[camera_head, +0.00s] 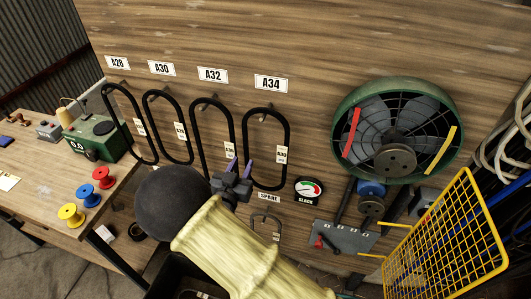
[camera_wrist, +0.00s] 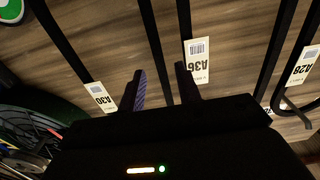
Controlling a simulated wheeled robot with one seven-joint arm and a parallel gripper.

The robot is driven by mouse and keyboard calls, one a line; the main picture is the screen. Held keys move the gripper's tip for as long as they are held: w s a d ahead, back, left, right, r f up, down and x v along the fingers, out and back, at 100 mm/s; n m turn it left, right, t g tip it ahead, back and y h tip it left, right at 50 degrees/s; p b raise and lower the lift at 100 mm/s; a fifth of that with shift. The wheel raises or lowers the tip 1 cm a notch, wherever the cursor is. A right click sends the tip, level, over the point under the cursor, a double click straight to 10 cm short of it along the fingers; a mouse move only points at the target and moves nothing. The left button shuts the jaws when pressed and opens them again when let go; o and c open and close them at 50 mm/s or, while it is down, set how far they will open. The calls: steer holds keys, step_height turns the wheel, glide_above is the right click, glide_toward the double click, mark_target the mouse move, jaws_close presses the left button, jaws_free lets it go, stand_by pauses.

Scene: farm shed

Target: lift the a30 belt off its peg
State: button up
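In the head view the belt tagged A30 (camera_head: 288,134) is a black loop, the rightmost of the row, hanging under the A34 sign (camera_head: 271,83). Its tag (camera_wrist: 100,97) reads A30 in the wrist view. My gripper (camera_head: 239,166) is in front of the wall by the belt's lower left side, its purple fingers apart. In the wrist view my gripper's fingers (camera_wrist: 162,80) stand open, with the belt's near strand (camera_wrist: 150,38) appearing between them. I cannot tell how deep it sits. The neighbouring belt's A36 tag (camera_wrist: 196,60) is beside one finger.
Other belts hang left: one under the A32 sign (camera_head: 212,75), one under the A30 sign (camera_head: 161,68), one under A28 (camera_head: 117,62). The small spare belt (camera_head: 266,217) hangs below.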

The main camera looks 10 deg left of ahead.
mark_target(246, 157)
steer(key=shift+w+r+p, duration=0.1)
steer(key=shift+w+p, duration=0.5)
steer(key=shift+p, duration=0.05)
steer(key=w+p, duration=0.2)
steer(key=w, duration=0.1)
steer(key=shift+w+d, duration=0.15)
steer(key=shift+d, duration=0.05)
steer(key=shift+w+f, duration=0.3)
steer(key=shift+w, duration=0.05)
jaws_close()
